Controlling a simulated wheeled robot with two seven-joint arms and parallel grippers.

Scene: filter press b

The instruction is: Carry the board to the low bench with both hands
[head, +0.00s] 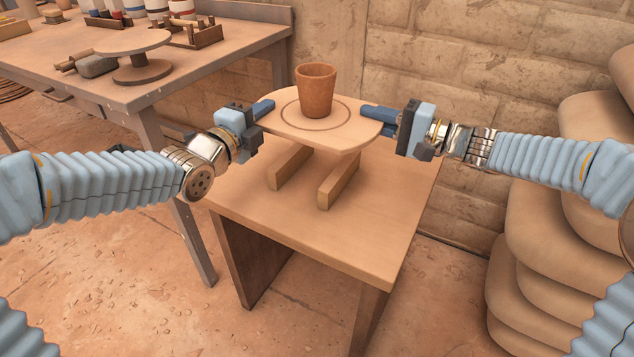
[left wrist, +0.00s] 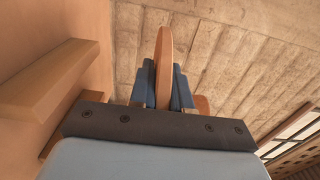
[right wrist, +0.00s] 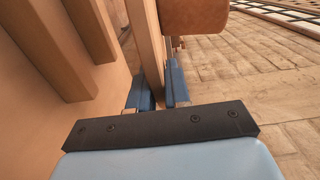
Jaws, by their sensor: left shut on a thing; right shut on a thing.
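The board (head: 341,132) is a flat wooden slab with rounded ends and a ring mark. An upright terracotta cup (head: 316,92) stands on it inside the ring. My left gripper (head: 262,109) is shut on the board's left end; the left wrist view shows the board (left wrist: 164,65) edge-on between the fingers. My right gripper (head: 374,113) is shut on its right end, and the right wrist view shows the board (right wrist: 146,45) too. The board looks level above the low bench (head: 265,222) and its two wooden rails (head: 338,180); whether it touches the rails is unclear.
A higher worktable (head: 130,95) at the back left carries a turntable (head: 140,50), a grey stone and tool trays. Stacked sacks (head: 545,230) stand at the right. A brick wall (head: 470,70) is behind the bench. The bench's front top is clear.

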